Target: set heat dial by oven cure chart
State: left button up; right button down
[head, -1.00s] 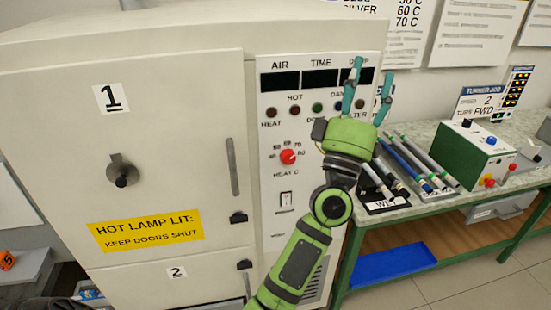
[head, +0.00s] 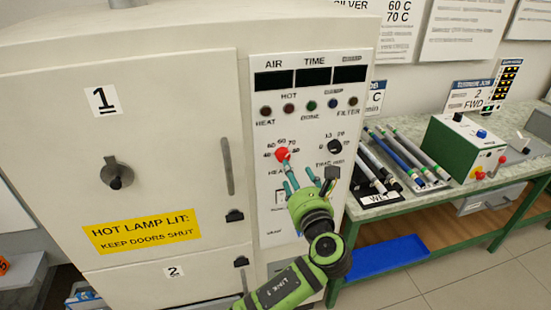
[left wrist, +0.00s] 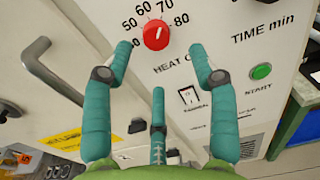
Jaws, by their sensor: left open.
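The red heat dial (head: 282,154) is on the oven's control panel, with a printed temperature scale around it. In the left wrist view the dial (left wrist: 156,34) has a white mark pointing up and slightly right, roughly toward 70. My left gripper (head: 299,172) is open just below and right of the dial in the head view. In the left wrist view its teal fingers (left wrist: 161,50) are spread either side of and below the dial, with nothing between them. The chart sheet (head: 398,22) on the wall shows "60 C" and "70 C"; its top is cut off. My right gripper is not in view.
A black time dial (head: 334,147) sits right of the heat dial. A green START button (left wrist: 261,71) and a white switch (left wrist: 188,96) are below. Oven doors with a yellow warning label (head: 141,232) are at left. A bench (head: 400,207) with rods stands close at right.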

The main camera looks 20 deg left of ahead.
aim_at(284, 156)
pick_arm(q)
jog(key=x, duration=0.2)
jog(key=p+x, duration=0.1)
jog(key=x, duration=0.1)
jog(key=p+x, duration=0.1)
jog(key=x, duration=0.1)
jog(key=shift+a+r, duration=0.25)
jog(key=shift+a, duration=0.05)
jog(key=shift+w+a+f, duration=0.15)
jog(key=shift+w+a, duration=0.05)
jog(key=shift+w, duration=0.05)
jog(key=c, duration=1.1)
